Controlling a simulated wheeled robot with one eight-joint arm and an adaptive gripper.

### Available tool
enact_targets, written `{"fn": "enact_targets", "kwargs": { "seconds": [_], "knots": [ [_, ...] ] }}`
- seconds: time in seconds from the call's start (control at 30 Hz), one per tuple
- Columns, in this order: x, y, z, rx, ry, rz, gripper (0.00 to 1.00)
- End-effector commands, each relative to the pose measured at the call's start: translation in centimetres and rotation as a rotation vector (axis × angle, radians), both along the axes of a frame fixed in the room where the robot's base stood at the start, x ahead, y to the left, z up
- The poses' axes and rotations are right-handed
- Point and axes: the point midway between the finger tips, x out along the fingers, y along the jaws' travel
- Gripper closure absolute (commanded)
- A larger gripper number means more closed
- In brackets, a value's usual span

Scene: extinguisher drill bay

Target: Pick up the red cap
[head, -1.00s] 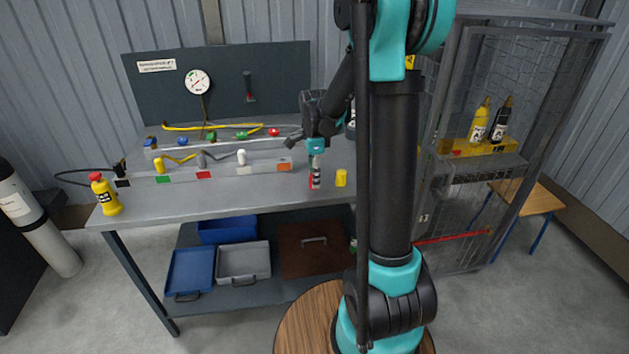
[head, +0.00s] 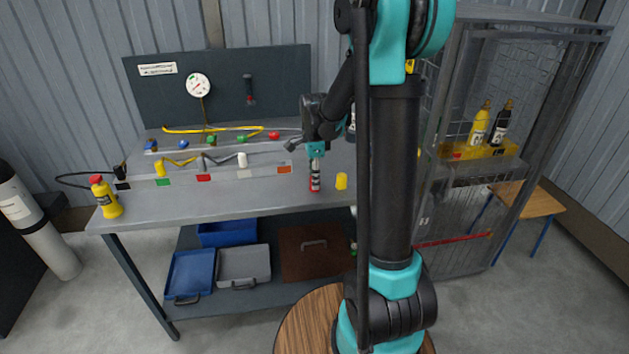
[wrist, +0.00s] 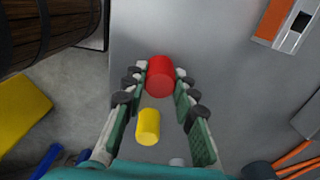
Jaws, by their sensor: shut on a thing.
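The red cap (wrist: 160,76) is a short red cylinder between my fingertips in the wrist view. My gripper (wrist: 160,84) is shut on it, one finger on each side. In the head view my gripper (head: 315,183) points down over the front right part of the grey workbench (head: 230,205). A little red of the cap shows low between the fingers there. I cannot tell whether the cap touches the bench top.
A yellow cap (head: 341,181) stands just right of my gripper; it also shows in the wrist view (wrist: 148,126). A rail (head: 222,173) with coloured squares lies left of the gripper. A yellow extinguisher (head: 107,198) stands at the bench's left end. A mesh cage (head: 465,215) is at right.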

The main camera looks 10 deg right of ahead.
Motion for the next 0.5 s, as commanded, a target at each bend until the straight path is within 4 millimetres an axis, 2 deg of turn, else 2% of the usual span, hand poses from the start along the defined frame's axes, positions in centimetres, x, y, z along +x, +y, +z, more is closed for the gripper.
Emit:
{"fn": "enact_targets", "kwargs": {
  "seconds": [0.17,0.27,0.5],
  "knots": [
    [0.0,0.0,1.5,0.0,0.0,0.0,0.88],
    [0.0,0.0,3.3,0.0,0.0,0.0,0.88],
    [0.0,0.0,9.8,0.0,0.0,0.0,0.88]
  ]
}}
